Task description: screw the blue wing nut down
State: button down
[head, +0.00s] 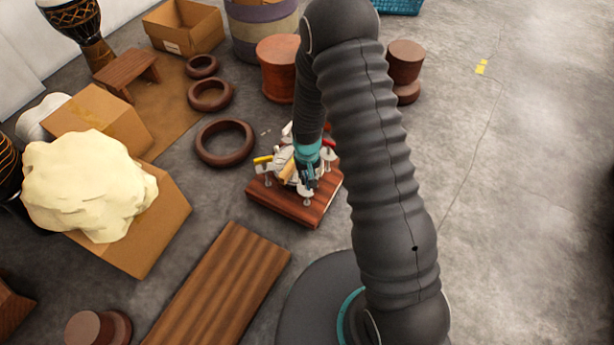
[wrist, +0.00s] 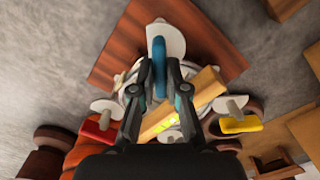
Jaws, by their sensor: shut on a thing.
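My gripper (wrist: 159,80) is shut on the blue wing nut (wrist: 159,60), which shows between its fingertips in the wrist view. A pale round piece (wrist: 172,38) sits right by the nut. In the head view my gripper (head: 307,178) points down over the near side of the clamp assembly, and I cannot make out the blue nut there. The assembly stands on a reddish wooden board (head: 265,205). A yellow wing nut (wrist: 241,126) and a red wing nut (wrist: 97,128) are on other posts. How far the blue nut is down its post is hidden.
A light wooden bar (wrist: 203,88) crosses the assembly beside my fingers. A dark wooden ring (head: 225,143) lies behind the board. A long brown plank (head: 220,290) lies in front and to the left. The grey floor at right is mostly clear.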

aim_at(307, 178)
jog(key=m+b, duration=0.2)
jog(key=m, duration=0.2)
jog(key=shift+f+m+b, duration=0.1)
jog(key=shift+m+b, duration=0.2)
jog(key=m+b, duration=0.1)
jog(key=m, duration=0.4)
jog(key=shift+b, duration=0.4)
jog(key=shift+m, duration=0.4)
jog(key=c, duration=1.2)
grip_release()
jog(key=shift+r, duration=0.2)
notch_tip(307, 178, up, 12)
jog(key=shift+f, duration=0.1)
